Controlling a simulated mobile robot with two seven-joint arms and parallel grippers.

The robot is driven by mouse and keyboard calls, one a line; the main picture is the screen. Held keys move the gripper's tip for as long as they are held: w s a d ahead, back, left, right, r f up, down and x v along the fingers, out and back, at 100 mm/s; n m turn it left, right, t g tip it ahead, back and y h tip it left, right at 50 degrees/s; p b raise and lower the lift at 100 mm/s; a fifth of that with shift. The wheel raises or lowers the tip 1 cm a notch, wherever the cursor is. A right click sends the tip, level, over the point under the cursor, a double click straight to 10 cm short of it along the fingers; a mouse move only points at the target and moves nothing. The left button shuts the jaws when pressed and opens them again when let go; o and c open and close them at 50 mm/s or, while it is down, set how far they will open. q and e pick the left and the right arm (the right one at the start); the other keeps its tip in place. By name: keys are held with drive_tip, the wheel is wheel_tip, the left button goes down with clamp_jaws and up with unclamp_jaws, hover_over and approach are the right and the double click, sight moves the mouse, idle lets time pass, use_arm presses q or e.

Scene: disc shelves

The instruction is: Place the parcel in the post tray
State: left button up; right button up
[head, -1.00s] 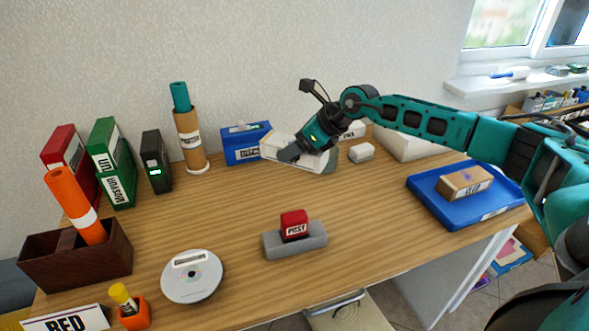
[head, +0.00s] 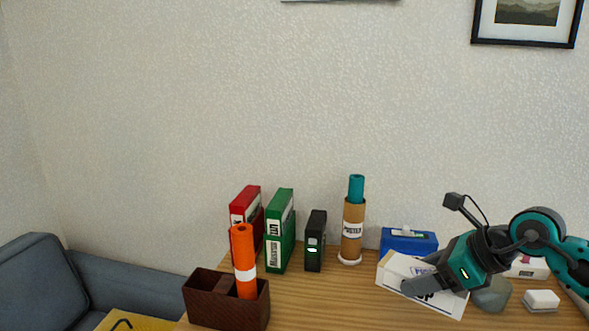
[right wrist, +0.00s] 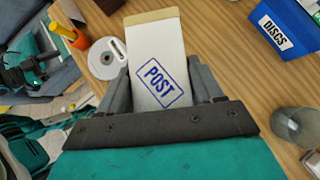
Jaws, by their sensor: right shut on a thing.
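A white box-shaped parcel (head: 440,300) with blue print sits between the fingers of my right gripper (head: 425,285), at the lower right of the head view. In the right wrist view the parcel (right wrist: 158,65) shows a blue POST stamp and a tan far end. The right gripper (right wrist: 155,85) is shut on it, one grey finger along each side. The parcel looks tilted in the head view; I cannot tell whether it touches the desk. No post tray shows now.
Behind the parcel stands a blue DISCS box (head: 408,241). A grey round container (head: 492,296) and a small white block (head: 541,300) stand to the right. A poster tube (head: 352,230), binders (head: 281,230) and a brown box (head: 228,303) stand left.

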sight(412, 299)
drive_tip(key=shift+n+g+y, duration=0.3)
drive_tip(key=shift+n+y, duration=0.1)
drive_tip(key=shift+n, duration=0.2)
drive_tip(key=s+a, duration=0.2)
drive_tip(key=s, duration=0.1)
drive_tip(key=s+a, duration=0.1)
drive_tip(key=shift+s+a+f, duration=0.3)
drive_tip(key=shift+a, duration=0.05)
drive_tip(key=s, duration=0.4)
drive_tip(key=shift+s+f, duration=0.15)
drive_tip(key=shift+s, duration=0.2)
drive_tip(key=shift+d, duration=0.1)
